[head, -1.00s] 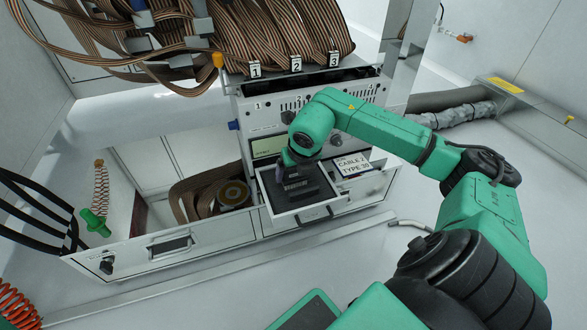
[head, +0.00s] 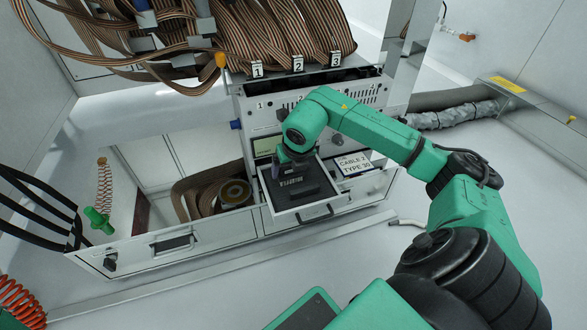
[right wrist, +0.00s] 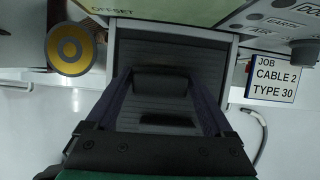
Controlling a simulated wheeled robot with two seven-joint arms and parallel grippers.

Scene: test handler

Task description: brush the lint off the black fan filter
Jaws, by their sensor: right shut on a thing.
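A white drawer (head: 326,206) stands pulled out of the instrument's front. A flat, dark ribbed surface, which looks like the black fan filter (right wrist: 215,62), fills it in the right wrist view. Lint on it cannot be made out. My right gripper (right wrist: 162,85) is over the drawer, pointing down, and also shows in the head view (head: 284,178). Its dark fingers are shut on a black block (right wrist: 160,78), brush-like but not clearly identifiable. Whether the block touches the filter cannot be told. My left gripper is not in view.
A card reading "CABLE 2 TYPE 30" (head: 354,163) stands right of the drawer. A ribbon cable reel (head: 234,193) sits to its left. The instrument panel (head: 262,118) rises close behind. Brown ribbon cables (head: 290,35) hang above. The floor in front is clear.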

